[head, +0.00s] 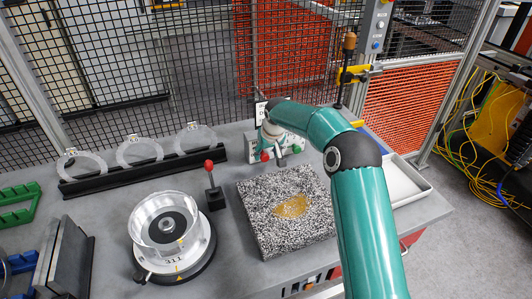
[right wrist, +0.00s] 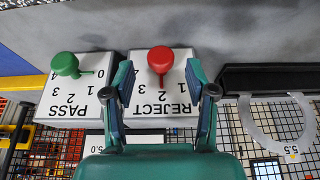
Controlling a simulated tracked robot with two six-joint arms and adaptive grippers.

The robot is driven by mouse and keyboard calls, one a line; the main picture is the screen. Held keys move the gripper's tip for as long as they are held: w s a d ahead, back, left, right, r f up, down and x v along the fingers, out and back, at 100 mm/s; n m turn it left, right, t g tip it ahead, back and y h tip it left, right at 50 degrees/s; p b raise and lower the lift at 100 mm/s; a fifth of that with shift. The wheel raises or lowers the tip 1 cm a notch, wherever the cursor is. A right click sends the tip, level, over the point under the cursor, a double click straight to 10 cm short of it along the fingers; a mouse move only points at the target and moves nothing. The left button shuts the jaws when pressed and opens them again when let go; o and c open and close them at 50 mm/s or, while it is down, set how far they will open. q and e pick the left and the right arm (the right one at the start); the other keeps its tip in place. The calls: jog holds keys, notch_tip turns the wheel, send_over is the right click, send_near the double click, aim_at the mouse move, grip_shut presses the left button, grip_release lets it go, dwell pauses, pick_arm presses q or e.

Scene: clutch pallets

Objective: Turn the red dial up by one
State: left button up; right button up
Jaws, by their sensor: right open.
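The red dial (right wrist: 161,60) sits on a light box lettered REJECT with printed numbers, upside down in the right wrist view. Its short stem points down in the picture toward the numbers; I cannot tell exactly which one. My right gripper (right wrist: 160,76) is open, with one finger on each side of the red dial in the picture and no clear contact. In the head view the red dial (head: 265,156) shows below my right gripper (head: 271,143), at the back of the table. My left gripper is not in view.
A green dial (right wrist: 64,64) on the PASS box stands beside the REJECT box. A black rack with clear rings (head: 139,150) is to the left. A red-knobbed lever (head: 209,166), a speckled block (head: 262,222) and a clear round fixture (head: 168,222) stand in front. Wire mesh rises behind.

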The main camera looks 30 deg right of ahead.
aim_at(264, 156)
jog(key=shift+x, duration=1.45)
jog(key=c, duration=1.1)
jog(key=shift+d, duration=0.25)
jog(key=shift+a, duration=0.15)
jog(key=shift+p, duration=0.3)
